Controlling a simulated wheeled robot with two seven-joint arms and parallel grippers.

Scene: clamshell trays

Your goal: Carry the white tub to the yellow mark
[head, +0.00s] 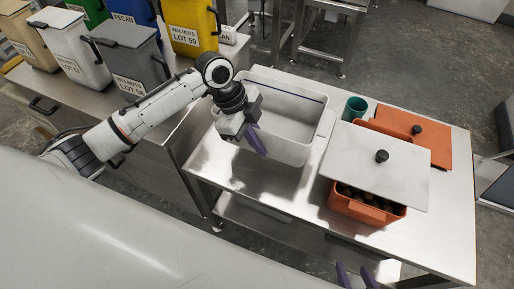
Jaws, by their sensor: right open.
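A white tub (290,150) stands on the steel table, left of the orange boxes. It is open at the top and looks empty, with a dark line along its far inner wall. My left gripper (256,142), with purple fingers, is over the near left side of the tub. Whether it touches the wall, and whether its jaws are open or shut, cannot be told. My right gripper (354,276) shows only as two purple fingertips at the bottom edge, open and empty, away from the tub. I see no yellow mark on the visible surfaces.
An orange box (366,211) with dark contents sits under a tilted white lid (348,150). Behind it are another orange lid (413,133) and a green cup (355,108). Labelled bins (136,60) line the left bench. The table's front left is bare.

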